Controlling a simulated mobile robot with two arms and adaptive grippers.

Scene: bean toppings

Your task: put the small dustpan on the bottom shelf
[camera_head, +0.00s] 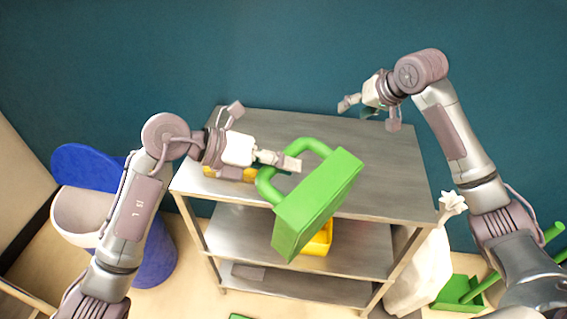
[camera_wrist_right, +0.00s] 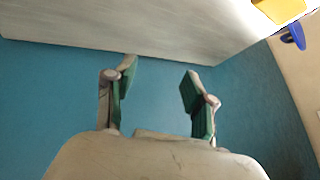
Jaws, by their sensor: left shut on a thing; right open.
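The small dustpan (camera_head: 318,205) is green and boxy with a looped handle, and hangs tilted in front of the shelf unit's near edge in the head view. My left gripper (camera_head: 288,163) is shut on its looped handle, above the top shelf. The metal shelf unit has a top shelf (camera_head: 370,150), a middle shelf (camera_head: 240,235) and a bottom shelf (camera_head: 320,288). The dustpan hides part of the top and middle shelves. My right gripper (camera_head: 357,106) is open and empty near the top shelf's back edge; its spread fingers show in the right wrist view (camera_wrist_right: 158,95).
A yellow item (camera_head: 318,240) is on the middle shelf, another (camera_head: 235,174) on the top. A small grey item (camera_head: 248,271) lies on the bottom shelf. A blue bin (camera_head: 155,260) stands left; a white bag-like item (camera_head: 420,270) and a green long-handled pan (camera_head: 455,291) are right.

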